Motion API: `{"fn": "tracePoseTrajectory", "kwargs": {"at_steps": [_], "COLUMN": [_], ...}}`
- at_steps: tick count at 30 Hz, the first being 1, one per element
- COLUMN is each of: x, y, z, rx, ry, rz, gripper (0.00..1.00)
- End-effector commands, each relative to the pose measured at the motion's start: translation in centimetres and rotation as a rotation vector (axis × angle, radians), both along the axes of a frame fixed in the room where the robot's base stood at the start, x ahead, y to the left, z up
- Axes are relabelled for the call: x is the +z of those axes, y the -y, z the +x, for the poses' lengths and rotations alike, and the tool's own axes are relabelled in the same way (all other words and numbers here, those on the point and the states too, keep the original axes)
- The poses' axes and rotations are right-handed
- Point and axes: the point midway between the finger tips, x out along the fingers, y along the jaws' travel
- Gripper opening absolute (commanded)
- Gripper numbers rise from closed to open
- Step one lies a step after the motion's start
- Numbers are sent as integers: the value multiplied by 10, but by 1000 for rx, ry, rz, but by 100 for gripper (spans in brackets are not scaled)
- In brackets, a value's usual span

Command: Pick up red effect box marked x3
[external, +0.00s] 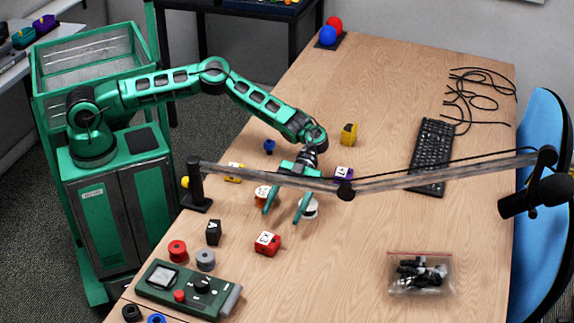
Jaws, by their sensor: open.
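The red effect box marked x3 (267,243) sits on the wooden table, with white lettering on its top. My gripper (284,217) is open, fingers pointing down, above and behind the red box. It appears empty and apart from the red box. An orange-red box (262,193) and a white round thing (310,209) are partly hidden behind its fingers.
A microphone boom (420,171) crosses over the table beside my gripper. A purple box (343,174), a yellow box (348,133) and a black box (213,232) stand nearby. A green control panel (160,294) lies front left, a bag of connectors (420,291) front right.

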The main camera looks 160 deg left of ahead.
Motion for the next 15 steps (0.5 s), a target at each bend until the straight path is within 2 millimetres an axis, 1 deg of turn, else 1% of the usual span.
{"fn": "tracePoseTrajectory", "kwargs": {"at_steps": [1, 6, 15], "x": [-3, -12, -21], "y": [7, 24, 40], "z": [5, 19, 32], "rx": [-3, -1, -1], "ry": [0, -1, -1], "rz": [-1, -1, -1], "gripper": [67, 67, 67]}}
